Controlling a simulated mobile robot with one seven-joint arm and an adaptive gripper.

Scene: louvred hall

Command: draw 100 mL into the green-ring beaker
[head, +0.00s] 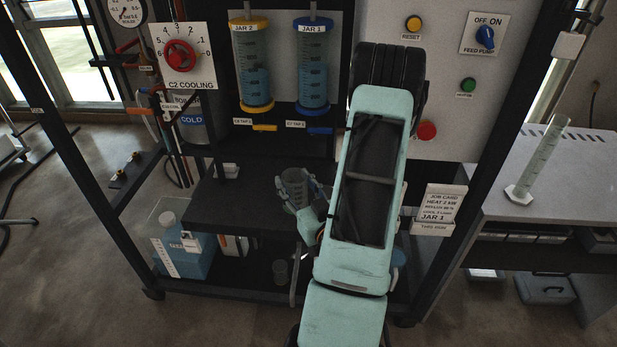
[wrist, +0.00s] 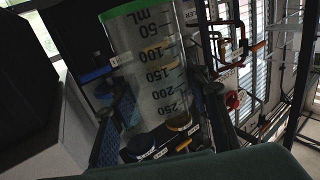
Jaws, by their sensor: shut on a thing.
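My gripper (head: 298,205) is shut on a clear beaker (head: 294,180), held over the black shelf below the jars. In the wrist view the fingers of my gripper (wrist: 158,122) flank the beaker (wrist: 150,65), which has black marks from 50 to 250 mL and a green ring (wrist: 131,9). I see no clear liquid level in it. Jar 2 (head: 252,60), with yellow ends, and Jar 1 (head: 313,65), with blue ends, hang behind and above. Each holds blue liquid. A yellow tap handle (head: 265,128) and a blue tap handle (head: 319,131) sit below them.
A job card (head: 438,203) at the right reads JAR 1; its small print is unclear. A blue container (head: 184,248) and dark cups (head: 280,271) stand on the lower shelf. A graduated cylinder (head: 540,160) stands on the right bench. The left of the black shelf (head: 240,205) is mostly clear.

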